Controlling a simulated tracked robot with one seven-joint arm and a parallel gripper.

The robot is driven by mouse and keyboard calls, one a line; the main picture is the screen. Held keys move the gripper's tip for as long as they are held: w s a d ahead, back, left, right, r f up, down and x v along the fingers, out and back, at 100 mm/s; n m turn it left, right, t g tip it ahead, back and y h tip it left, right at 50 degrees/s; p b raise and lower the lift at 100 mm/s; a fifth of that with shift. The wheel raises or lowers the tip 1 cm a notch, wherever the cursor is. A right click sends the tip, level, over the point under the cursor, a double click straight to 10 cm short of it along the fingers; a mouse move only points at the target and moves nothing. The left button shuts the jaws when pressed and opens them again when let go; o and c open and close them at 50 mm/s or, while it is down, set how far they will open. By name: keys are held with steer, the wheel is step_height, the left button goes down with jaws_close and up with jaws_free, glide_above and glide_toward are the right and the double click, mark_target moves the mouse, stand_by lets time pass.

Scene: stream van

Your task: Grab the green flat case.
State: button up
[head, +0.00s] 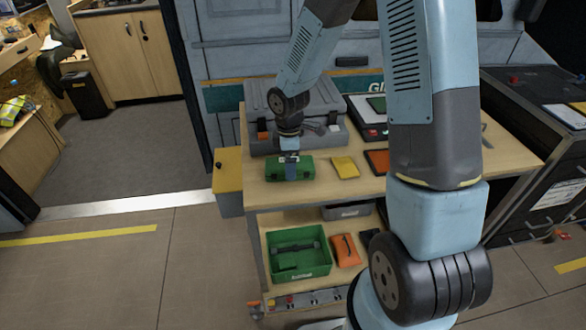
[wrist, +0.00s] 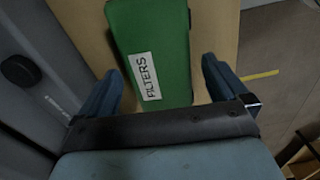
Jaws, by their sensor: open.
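The green flat case (head: 306,168) lies on the top shelf of the wooden cart, near its left end. In the wrist view the green case (wrist: 152,40) carries a white label reading "FILTERS" and reaches out of the top of the picture. My gripper (head: 291,172) is over the case in the head view and hides part of it. In the wrist view my gripper (wrist: 160,85) is open, with one finger on each side of the case's near end. A gap shows between each finger and the case. I cannot tell the height of the fingertips relative to it.
A grey toolbox (head: 262,105) stands close behind the case. A yellow flat item (head: 345,167) and an orange one (head: 378,160) lie to its right. A green crate (head: 322,262) and an orange pouch (head: 345,250) are on the lower shelf. A yellow-topped box (head: 228,172) stands left of the cart.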

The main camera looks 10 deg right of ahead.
steer(key=shift+f, duration=0.75)
steer(key=c, duration=1.3)
steer(key=shift+r, duration=0.1)
